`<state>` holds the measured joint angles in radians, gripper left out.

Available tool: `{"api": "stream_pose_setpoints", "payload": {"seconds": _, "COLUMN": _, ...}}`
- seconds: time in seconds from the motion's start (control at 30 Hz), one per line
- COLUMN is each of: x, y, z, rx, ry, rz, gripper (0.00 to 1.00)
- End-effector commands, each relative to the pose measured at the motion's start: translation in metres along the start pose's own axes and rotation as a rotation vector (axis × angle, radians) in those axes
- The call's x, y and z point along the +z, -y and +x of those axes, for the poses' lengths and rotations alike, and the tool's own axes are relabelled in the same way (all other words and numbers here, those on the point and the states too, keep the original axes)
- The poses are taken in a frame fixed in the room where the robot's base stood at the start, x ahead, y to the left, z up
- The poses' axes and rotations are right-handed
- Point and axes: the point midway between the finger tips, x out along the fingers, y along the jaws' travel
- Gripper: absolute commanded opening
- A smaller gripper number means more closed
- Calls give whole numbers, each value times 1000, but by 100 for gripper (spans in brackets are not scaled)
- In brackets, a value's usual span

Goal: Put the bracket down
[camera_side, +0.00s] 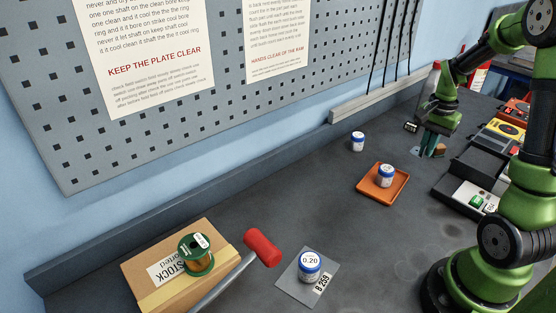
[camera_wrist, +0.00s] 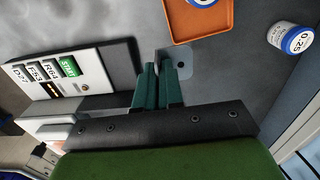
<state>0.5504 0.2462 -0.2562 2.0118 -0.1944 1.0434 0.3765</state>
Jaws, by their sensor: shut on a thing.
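My gripper (camera_side: 428,151) is at the far right of the bench in the side view, pointing down close to the bench top. Its two teal fingers (camera_wrist: 158,82) show in the wrist view, close together. A flat grey-blue piece with a dark hole, which looks like the bracket (camera_wrist: 187,60), sticks out from between the fingertips. In the side view only a small pale edge of the bracket (camera_side: 415,152) shows beside the fingers. The rest is hidden by the fingers. I cannot tell whether it touches the bench.
An orange tray (camera_side: 371,193) holds a jar (camera_side: 386,174); another jar (camera_side: 357,141) stands behind it. A panel with a START button (camera_wrist: 68,66) lies beside my gripper. A small brown block (camera_side: 438,150) is close to the fingers.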

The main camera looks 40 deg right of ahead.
Motion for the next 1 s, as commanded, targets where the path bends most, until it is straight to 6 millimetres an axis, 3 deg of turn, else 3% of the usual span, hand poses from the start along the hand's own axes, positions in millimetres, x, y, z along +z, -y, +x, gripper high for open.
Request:
{"api": "stream_pose_setpoints", "payload": {"seconds": 0.1, "x": -15, "y": -10, "z": 4, "rx": 5, "ry": -2, "rz": 77, "gripper": 0}}
{"api": "stream_pose_setpoints", "payload": {"seconds": 0.3, "x": -12, "y": -9, "z": 35, "rx": 6, "ry": 0, "rz": 67, "gripper": 0}}
{"api": "stream_pose_setpoints", "payload": {"seconds": 0.47, "x": -15, "y": -6, "z": 49, "rx": 3, "ry": -3, "rz": 63, "gripper": 0}}
{"api": "stream_pose_setpoints", "payload": {"seconds": 0.57, "x": -26, "y": 3, "z": 53, "rx": 2, "ry": -4, "rz": 64, "gripper": 0}}
{"api": "stream_pose_setpoints", "payload": {"seconds": 1.0, "x": -108, "y": 72, "z": 64, "rx": 2, "ry": -3, "rz": 61, "gripper": 0}}
